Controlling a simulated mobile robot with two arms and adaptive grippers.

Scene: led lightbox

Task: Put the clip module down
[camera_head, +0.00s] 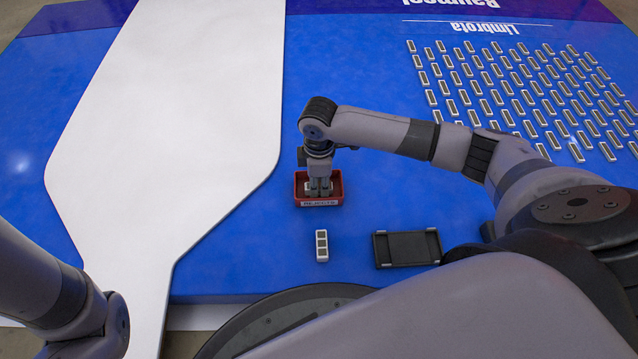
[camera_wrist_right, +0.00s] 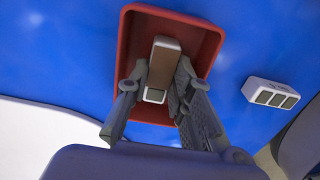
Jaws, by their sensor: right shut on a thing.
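My right gripper (camera_head: 320,190) points down into the red bin (camera_head: 300,190), which has a white label on its front. In the right wrist view my right gripper (camera_wrist_right: 158,90) is shut on the clip module (camera_wrist_right: 164,58), a small block with a brownish face and a pale end. The module is inside or just above the red bin (camera_wrist_right: 213,45); I cannot tell whether it touches the floor of the bin. In the head view the fingers hide most of the module. My left arm shows at the lower left, but its gripper is not in view.
A white block with three dark windows (camera_head: 322,245) lies in front of the bin and also shows in the wrist view (camera_wrist_right: 272,95). A black tray (camera_head: 407,248) lies to its right.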

